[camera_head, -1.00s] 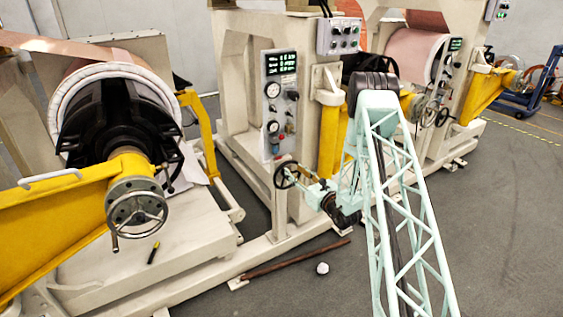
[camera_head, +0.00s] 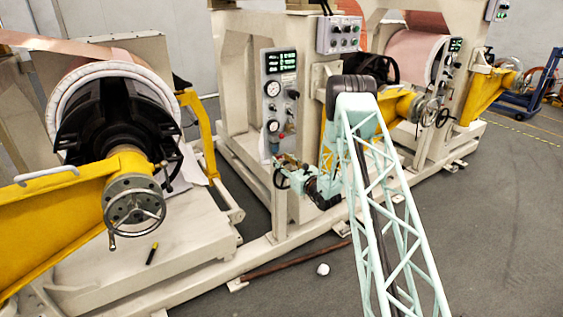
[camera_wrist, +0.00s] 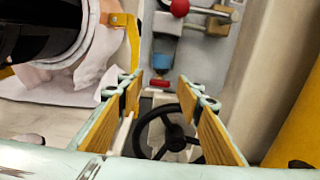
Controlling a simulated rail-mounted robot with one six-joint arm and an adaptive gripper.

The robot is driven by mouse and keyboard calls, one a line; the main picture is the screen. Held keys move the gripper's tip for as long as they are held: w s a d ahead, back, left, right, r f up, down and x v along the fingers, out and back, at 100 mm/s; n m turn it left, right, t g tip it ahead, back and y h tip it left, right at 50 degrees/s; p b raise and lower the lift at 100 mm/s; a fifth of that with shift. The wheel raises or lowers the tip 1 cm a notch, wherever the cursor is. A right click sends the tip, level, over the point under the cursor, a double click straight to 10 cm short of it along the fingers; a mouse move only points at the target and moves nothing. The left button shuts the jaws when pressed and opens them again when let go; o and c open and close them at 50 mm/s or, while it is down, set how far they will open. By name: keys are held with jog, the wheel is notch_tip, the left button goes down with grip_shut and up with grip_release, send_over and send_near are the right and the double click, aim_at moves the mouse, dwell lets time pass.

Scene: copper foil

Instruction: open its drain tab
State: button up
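In the wrist view, a small red tab (camera_wrist: 159,83) sits under a blue translucent bowl (camera_wrist: 163,62) on the grey gauge panel; I take it as the drain tab. My gripper (camera_wrist: 160,79) is open, with tan-padded fingers left and right of the tab in the picture. The tab shows in the gap near the fingertips; I see no contact and cannot tell the depth between them. In the head view, my gripper (camera_head: 282,160) is at the lower end of the gauge panel (camera_head: 280,92), where the tab cannot be made out clearly.
A black handwheel (camera_wrist: 173,131) shows between my fingers, below the tab. A red ball knob (camera_wrist: 180,8) is above the bowl. A yellow arm (camera_wrist: 300,115) stands at right. The foil roll (camera_wrist: 75,40) and white sheet are at left.

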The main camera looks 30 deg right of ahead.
jog(key=shift+w, duration=0.25)
jog(key=c, duration=0.8)
jog(key=shift+c, duration=0.2)
